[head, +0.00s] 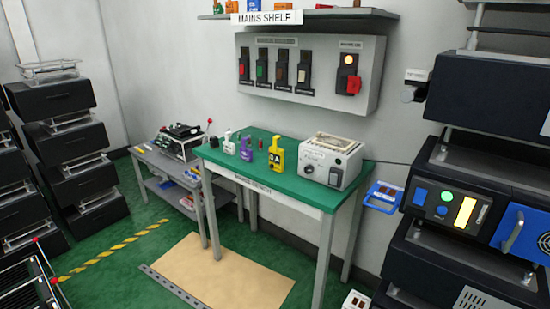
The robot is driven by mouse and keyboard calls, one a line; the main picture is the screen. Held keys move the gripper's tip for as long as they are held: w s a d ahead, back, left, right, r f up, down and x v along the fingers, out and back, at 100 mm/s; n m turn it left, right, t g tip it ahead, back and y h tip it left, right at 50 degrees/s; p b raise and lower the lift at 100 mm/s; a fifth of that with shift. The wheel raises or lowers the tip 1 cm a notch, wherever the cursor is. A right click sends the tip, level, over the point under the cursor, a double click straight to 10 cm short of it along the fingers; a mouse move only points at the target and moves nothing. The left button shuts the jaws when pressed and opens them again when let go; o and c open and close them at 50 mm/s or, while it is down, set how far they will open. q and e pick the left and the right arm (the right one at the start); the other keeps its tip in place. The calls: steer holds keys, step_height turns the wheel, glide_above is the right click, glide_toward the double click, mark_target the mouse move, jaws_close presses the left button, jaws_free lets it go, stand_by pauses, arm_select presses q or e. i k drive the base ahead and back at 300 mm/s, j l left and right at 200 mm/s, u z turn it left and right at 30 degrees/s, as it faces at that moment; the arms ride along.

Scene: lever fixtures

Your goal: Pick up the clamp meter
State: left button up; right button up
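A yellow hand-held device with a dark label (276,158) stands upright on the green-topped table (215,152), left of a white and grey box. It looks most like the clamp meter, but it is too small to be sure. A purple item (246,149) and a white item (229,145) stand to its left on the same table. Neither of my grippers shows in the head view.
The white and grey box (331,161) stands on the table's right part. A switch panel (308,72) hangs above, below the mains shelf (330,14). Black equipment (464,175) stands at right, stacked black units (75,140) at left. The table's front strip is clear.

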mark_target(276, 155)
steer(key=i+j, duration=0.45)
steer(key=i+j+z, duration=0.1)
steer(key=i+j, duration=0.85)
steer(key=j, duration=0.2)
steer(key=i+j+z, duration=0.1)
steer(key=i+j, duration=0.35)
steer(key=j, duration=0.15)
